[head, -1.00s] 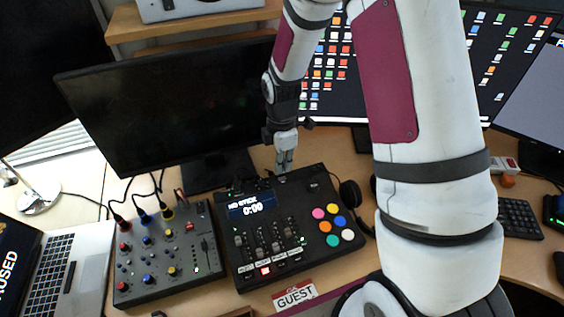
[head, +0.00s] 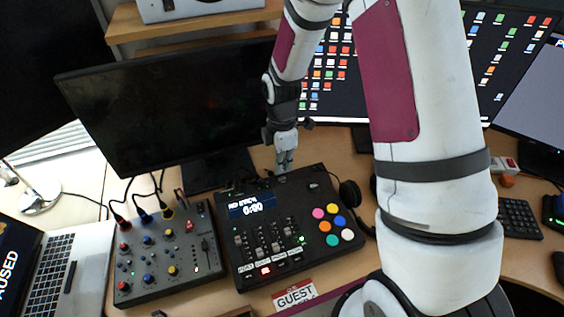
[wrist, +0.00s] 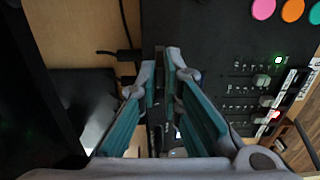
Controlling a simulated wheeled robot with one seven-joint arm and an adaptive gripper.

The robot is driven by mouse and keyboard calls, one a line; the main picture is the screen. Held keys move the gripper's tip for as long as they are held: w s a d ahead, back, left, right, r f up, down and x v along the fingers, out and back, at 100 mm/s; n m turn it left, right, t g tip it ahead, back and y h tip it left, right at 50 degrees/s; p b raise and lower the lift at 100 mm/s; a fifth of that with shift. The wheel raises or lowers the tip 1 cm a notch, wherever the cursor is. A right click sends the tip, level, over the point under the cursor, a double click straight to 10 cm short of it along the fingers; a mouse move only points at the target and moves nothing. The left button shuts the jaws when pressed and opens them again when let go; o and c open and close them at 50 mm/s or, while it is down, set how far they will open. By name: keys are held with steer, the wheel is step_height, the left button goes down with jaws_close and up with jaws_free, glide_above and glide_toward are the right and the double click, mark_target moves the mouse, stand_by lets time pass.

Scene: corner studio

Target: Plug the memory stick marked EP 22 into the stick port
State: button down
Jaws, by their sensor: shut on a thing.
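My gripper (head: 284,166) points down at the deck's back edge, right of the display. In the wrist view my gripper (wrist: 162,68) has its fingertips close together over that edge. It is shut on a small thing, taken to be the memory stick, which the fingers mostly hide. I cannot read the EP 22 mark. The stick port is hidden under the fingertips, so I cannot tell how far in the stick sits.
A mixer (head: 184,262) with cables stands left of the deck, and a laptop (head: 84,262) beyond it. A dark monitor (head: 170,105) rises close behind. Headphones (head: 352,196) lie to the right. A GUEST badge (head: 294,297) lies in front. Cables (wrist: 122,53) run beside the deck's back edge.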

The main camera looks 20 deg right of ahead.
steer(key=shift+f, duration=0.6)
stand_by(0.7)
steer(key=c, duration=1.7)
jaws_free()
steer(key=shift+o, duration=0.2)
step_height(320, 180, up, 12)
